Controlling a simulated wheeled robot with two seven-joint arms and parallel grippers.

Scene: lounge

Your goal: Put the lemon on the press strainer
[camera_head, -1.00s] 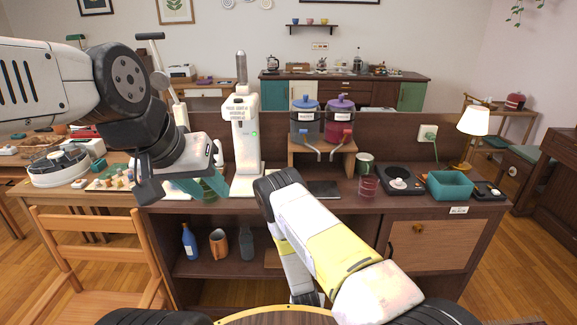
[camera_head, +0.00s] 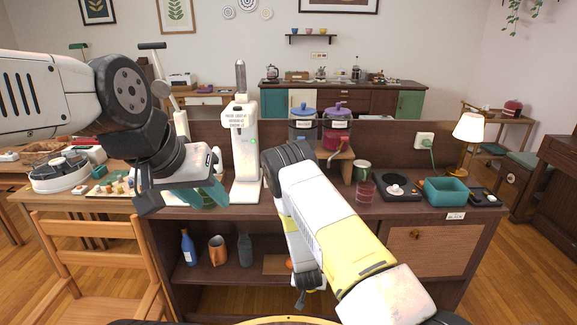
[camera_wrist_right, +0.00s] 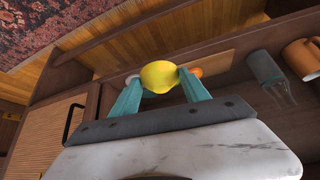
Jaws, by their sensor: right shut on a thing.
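The yellow lemon (camera_wrist_right: 159,80) shows in the right wrist view between the teal fingertips of my right gripper (camera_wrist_right: 156,74), which is shut on it. It is held in front of the counter's open lower shelf. In the head view my right arm reaches down there, and I cannot make out the lemon. A press with a raised lever (camera_head: 152,45) stands at the left, mostly behind my left arm; its strainer cannot be made out. My left gripper (camera_head: 207,196) is low over the counter beside a greenish glass; whether its teal fingers are open is unclear.
A white machine (camera_head: 245,160) stands on the counter (camera_head: 330,199) right of the left gripper. Drink dispensers (camera_head: 337,125), a scale (camera_head: 398,186) and a teal box (camera_head: 447,190) stand further right. The shelf holds a blue bottle (camera_head: 188,247), an orange mug (camera_head: 217,250) and a glass bottle (camera_head: 245,249).

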